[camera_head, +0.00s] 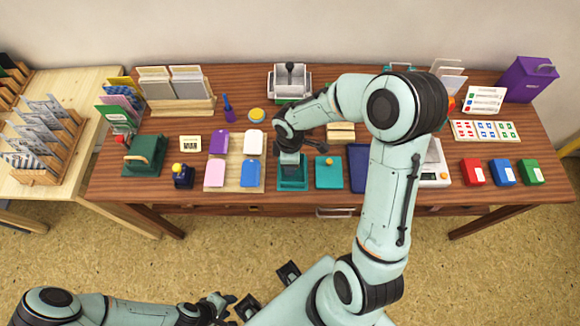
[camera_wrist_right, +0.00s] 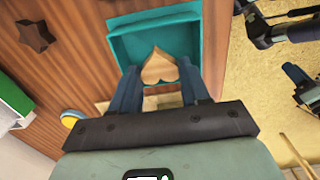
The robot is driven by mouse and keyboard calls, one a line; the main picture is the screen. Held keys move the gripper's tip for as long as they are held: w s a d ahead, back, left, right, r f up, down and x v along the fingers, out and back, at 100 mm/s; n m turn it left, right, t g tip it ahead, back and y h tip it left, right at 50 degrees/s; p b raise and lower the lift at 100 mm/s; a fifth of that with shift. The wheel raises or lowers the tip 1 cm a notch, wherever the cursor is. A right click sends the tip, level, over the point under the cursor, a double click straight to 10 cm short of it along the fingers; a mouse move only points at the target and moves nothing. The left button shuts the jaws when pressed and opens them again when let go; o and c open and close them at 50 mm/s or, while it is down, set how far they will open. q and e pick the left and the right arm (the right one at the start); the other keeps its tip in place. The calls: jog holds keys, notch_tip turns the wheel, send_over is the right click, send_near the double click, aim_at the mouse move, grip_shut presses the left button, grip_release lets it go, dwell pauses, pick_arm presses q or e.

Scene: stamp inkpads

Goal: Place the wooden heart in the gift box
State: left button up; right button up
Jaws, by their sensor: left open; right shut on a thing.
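The wooden heart (camera_wrist_right: 158,67) is pale tan and sits between the fingertips of my right gripper (camera_wrist_right: 160,80) in the right wrist view. My right gripper (camera_head: 291,157) is shut on it and points down over the open teal gift box (camera_head: 292,187) in the head view. The box (camera_wrist_right: 118,45) also shows in the wrist view, with the heart over its near part. I cannot tell how high the heart is above the box floor. In the head view the heart is hidden. My left gripper (camera_head: 267,290) is open and empty, off the table's front.
A teal lid (camera_head: 328,175) with a small knob lies right of the box. Left of it is a board with coloured pads (camera_head: 235,188). A dark wooden star (camera_wrist_right: 35,37) lies nearby. Red, blue and green inkpads (camera_head: 503,172) stand at the right.

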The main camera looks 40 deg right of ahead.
pick_arm(q)
jog(key=shift+s+f+b, duration=0.25)
jog(key=shift+f+b, duration=0.05)
jog(key=shift+f, duration=0.1)
pick_arm(e)
jog(key=shift+f, duration=1.75)
jog(key=shift+f, duration=0.2)
jog(key=o, duration=0.7)
pick_arm(q)
jog(key=shift+f, duration=0.15)
pick_arm(e)
jog(key=shift+r, duration=0.5)
pick_arm(q)
jog(key=r, duration=0.1)
jog(key=w+r+p, duration=0.1)
jog(key=p, duration=0.1)
jog(key=shift+w+r, duration=0.25)
jog(key=shift+r, duration=0.15)
pick_arm(e)
notch_tip(320, 180, up, 11)
jog(key=shift+r, duration=0.2)
